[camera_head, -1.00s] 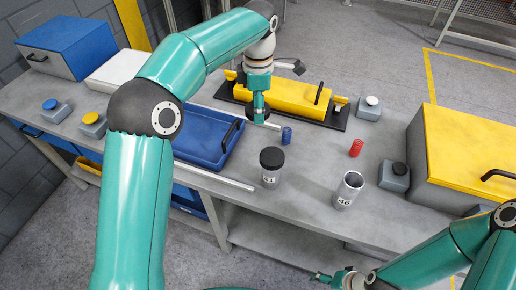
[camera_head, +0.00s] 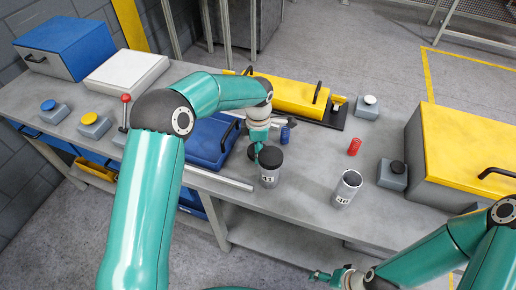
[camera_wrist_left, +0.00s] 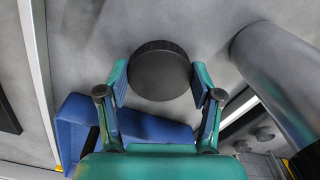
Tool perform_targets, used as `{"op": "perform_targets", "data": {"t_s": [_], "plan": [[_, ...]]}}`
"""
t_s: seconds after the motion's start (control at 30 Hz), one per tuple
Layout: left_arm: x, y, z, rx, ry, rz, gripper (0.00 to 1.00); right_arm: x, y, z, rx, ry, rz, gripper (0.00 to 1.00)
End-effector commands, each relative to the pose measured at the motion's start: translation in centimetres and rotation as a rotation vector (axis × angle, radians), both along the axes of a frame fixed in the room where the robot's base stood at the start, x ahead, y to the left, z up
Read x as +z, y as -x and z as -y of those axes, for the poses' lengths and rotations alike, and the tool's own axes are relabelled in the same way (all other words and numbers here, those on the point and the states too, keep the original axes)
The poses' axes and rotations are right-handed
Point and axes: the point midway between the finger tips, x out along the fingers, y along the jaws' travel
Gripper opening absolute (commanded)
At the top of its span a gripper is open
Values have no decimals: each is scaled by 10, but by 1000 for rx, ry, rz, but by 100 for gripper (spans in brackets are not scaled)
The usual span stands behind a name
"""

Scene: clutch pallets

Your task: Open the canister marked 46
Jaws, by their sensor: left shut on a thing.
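The canister marked 46 (camera_head: 346,192) stands upright on the bench, a grey cylinder with an open top and no lid on it. In the left wrist view the left gripper (camera_wrist_left: 160,85) is shut on a round black lid (camera_wrist_left: 160,68). I cannot tell whether this lid touches the bench. My right gripper (camera_head: 322,276) is at the bottom of the head view, too small to read.
A blue tray (camera_head: 205,150) lies left of the gripper. A blue spool (camera_head: 285,134) and a red spool (camera_head: 354,147) stand behind the canisters. A yellow case (camera_head: 470,145) fills the right. The bench between the canisters is clear.

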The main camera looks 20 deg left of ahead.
Motion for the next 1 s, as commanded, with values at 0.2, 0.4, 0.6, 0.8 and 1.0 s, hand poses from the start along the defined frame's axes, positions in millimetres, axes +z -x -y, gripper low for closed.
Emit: {"op": "perform_targets", "data": {"t_s": [0.2,0.4,0.6,0.8,1.0], "plan": [[-6,0,0,-1,1,1,24,1,0,0,0,0,0,78],[-9,0,0,-1,1,1,24,-3,0,0,0,0,0,78],[-7,0,0,-1,1,1,90,-1,0,0,0,0,0,78],[-7,0,0,0,1,1,90,-1,0,0,0,0,0,78],[-2,-1,0,0,0,3,90,0,0,0,0,0,0,78]]}}
